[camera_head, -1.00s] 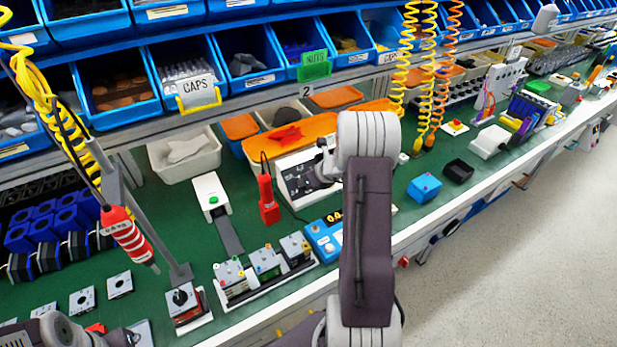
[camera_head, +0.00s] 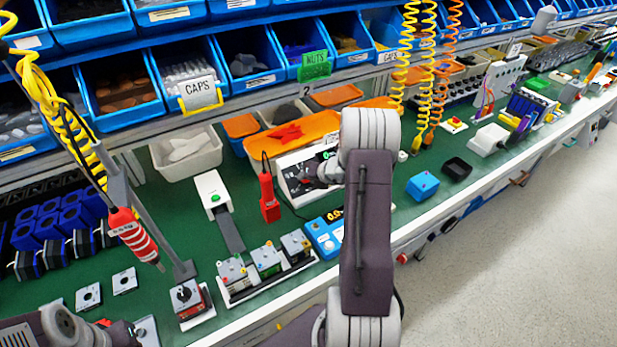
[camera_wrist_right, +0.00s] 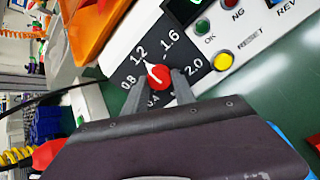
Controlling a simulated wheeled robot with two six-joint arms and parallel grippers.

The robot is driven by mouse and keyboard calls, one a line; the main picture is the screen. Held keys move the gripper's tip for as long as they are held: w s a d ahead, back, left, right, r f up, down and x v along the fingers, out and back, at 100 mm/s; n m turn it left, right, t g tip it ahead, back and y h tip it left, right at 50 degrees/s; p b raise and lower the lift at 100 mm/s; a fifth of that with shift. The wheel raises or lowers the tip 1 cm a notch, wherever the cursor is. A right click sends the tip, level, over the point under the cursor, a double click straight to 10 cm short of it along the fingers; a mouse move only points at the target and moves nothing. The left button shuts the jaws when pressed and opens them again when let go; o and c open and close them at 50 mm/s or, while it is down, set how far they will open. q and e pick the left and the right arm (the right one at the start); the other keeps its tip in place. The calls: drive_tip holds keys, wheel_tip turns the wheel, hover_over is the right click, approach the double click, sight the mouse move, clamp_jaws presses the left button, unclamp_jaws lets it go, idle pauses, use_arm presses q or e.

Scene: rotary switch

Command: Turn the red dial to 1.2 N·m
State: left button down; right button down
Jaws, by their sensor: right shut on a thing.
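The red dial (camera_wrist_right: 159,77) sits on a black scale plate (camera_wrist_right: 130,73) with white numbers from 0.4 to 2.0. Its white pointer aims up and left, close to the 1.2 mark. My right gripper (camera_wrist_right: 158,80) has one finger on each side of the dial and is shut on it. In the head view my right gripper (camera_head: 326,173) is at the front of the white panel (camera_head: 291,188), and it hides the dial there. My left gripper (camera_head: 125,332) is low at the bottom left, partly cut off, and its finger opening is unclear.
A yellow button (camera_wrist_right: 223,61) and a green button (camera_wrist_right: 202,27) sit right of the dial. An orange tray (camera_head: 300,132) is behind the panel. A red handheld tool (camera_head: 268,197) and a blue device with a display (camera_head: 325,232) stand near it on the green bench.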

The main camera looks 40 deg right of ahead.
drive_tip(key=shift+r, duration=0.15)
idle(0.3)
drive_tip(key=c, duration=1)
unclamp_jaws()
drive_tip(key=shift+c, duration=0.2)
drive_tip(key=p+v, duration=0.1)
drive_tip(key=v, duration=0.8)
